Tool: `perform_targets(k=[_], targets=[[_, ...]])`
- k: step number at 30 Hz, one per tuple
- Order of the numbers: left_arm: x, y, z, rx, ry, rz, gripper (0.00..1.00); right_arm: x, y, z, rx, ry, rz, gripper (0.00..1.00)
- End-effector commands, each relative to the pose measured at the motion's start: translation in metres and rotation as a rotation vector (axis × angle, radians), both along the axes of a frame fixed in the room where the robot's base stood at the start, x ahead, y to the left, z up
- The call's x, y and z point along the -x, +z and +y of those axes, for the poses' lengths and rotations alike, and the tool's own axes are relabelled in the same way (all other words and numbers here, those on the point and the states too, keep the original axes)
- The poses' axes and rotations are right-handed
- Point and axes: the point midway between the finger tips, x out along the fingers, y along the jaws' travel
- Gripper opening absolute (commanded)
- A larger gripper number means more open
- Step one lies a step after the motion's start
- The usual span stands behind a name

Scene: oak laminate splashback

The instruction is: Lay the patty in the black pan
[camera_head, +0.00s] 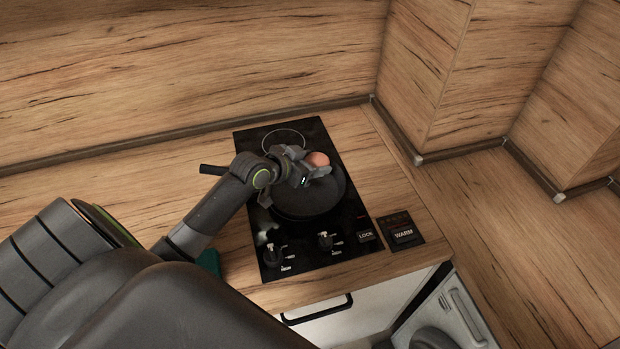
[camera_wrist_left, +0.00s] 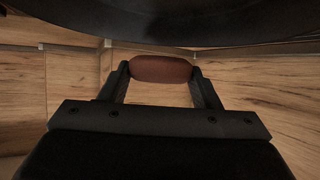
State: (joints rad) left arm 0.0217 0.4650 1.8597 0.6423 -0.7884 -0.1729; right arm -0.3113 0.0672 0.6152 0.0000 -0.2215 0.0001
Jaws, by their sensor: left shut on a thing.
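The patty (camera_head: 317,159) is a reddish-brown disc. In the wrist view the patty (camera_wrist_left: 160,69) shows edge-on between the two fingertips. My left gripper (camera_head: 312,170) is shut on it and holds it over the black pan (camera_head: 312,205) in the head view. The gripper's fingers also show in the left wrist view (camera_wrist_left: 160,82). The pan stands on the cooktop, its handle (camera_head: 212,169) pointing left, partly hidden behind my arm. A dark curved surface spans the top of the wrist view. I cannot tell the exact gap between patty and pan. My right gripper is not seen.
The black cooktop (camera_head: 262,226) has two knobs (camera_head: 273,256) at its front and LOCK and WARM buttons at the right. A wooden splashback (camera_head: 180,70) rises behind. A green thing (camera_head: 209,261) is partly hidden by my arm. Counter right of the cooktop is bare.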

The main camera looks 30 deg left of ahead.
Motion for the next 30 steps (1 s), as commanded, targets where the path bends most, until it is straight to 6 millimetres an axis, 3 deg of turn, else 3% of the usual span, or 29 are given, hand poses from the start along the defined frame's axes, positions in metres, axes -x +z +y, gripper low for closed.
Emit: perform_targets(k=[13, 26, 27, 30], targets=[[0.0, -0.053, -0.001, 0.002, -0.001, 0.002, 0.33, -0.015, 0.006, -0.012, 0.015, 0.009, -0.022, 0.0], [0.0, -0.061, -0.001, 0.0, -0.003, -0.002, 0.33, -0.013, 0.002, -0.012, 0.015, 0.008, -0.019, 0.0], [0.0, -0.061, -0.001, 0.0, -0.003, -0.002, 0.59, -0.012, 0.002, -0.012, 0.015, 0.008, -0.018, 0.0], [0.0, -0.06, -0.001, -0.001, -0.003, -0.001, 0.72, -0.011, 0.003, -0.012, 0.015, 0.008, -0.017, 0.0]])
